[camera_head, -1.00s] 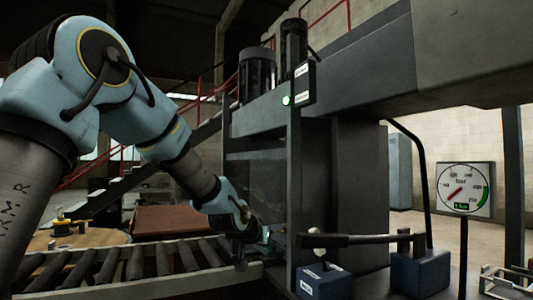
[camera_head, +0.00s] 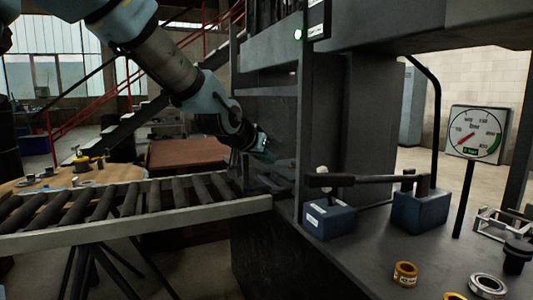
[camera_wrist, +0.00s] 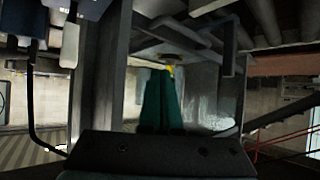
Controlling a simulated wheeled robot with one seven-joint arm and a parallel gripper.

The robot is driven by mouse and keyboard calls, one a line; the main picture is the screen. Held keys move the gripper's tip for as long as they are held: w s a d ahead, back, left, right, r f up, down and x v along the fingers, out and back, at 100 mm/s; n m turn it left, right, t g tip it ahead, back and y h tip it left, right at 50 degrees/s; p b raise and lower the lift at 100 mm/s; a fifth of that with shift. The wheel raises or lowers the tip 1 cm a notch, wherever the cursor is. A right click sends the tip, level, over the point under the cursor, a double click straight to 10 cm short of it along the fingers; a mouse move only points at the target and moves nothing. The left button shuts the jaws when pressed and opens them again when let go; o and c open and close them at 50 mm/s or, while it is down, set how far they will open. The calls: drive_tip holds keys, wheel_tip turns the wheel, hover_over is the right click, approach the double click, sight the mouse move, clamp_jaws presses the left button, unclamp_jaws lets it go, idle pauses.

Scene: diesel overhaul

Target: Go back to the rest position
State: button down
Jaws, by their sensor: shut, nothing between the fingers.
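My gripper (camera_head: 268,154) is at the end of my arm, just left of the dark press's front upright (camera_head: 307,130) in the head view. In the wrist view my gripper (camera_wrist: 165,75) shows as two dark green fingers lying together, with nothing held. A small yellow spot shows at the fingertips. I cannot tell whether the fingertips touch anything. The press frame stands around and beyond the fingers in the wrist view.
A roller conveyor (camera_head: 130,205) runs up to the press from the left. A pump lever (camera_head: 365,183), blue blocks (camera_head: 420,210), a pressure gauge (camera_head: 477,134) and a brass ring (camera_head: 405,274) are on the right. A round wooden table (camera_head: 115,173) stands behind the conveyor.

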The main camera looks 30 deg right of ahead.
drive_tip(key=shift+s+a+r, duration=0.2)
drive_tip(key=shift+a, duration=0.1)
drive_tip(key=w+a+f+n+y+p, duration=0.2)
drive_tip(key=a+f+n+y+p, duration=0.1)
drive_tip(key=a, duration=0.9)
drive_tip(key=w+a+f+n+y+p, duration=0.15)
drive_tip(key=a+f+y, duration=0.25)
drive_tip(key=a, duration=0.7)
drive_tip(key=s+a+n+g+y+p, duration=0.1)
drive_tip(key=s+a+n, duration=0.1)
drive_tip(key=a, duration=0.4)
drive_tip(key=s+a+f+n+g+y+p, duration=0.1)
drive_tip(key=s+a+n+g+p, duration=0.1)
drive_tip(key=s+a, duration=0.2)
drive_tip(key=s+a+f+n+g+p, duration=0.1)
drive_tip(key=s+a, duration=0.3)
drive_tip(key=a, duration=0.5)
drive_tip(key=shift+a+n+y+p, duration=0.3)
drive_tip(key=shift+n+y, duration=0.1)
drive_tip(key=shift+n, duration=0.15)
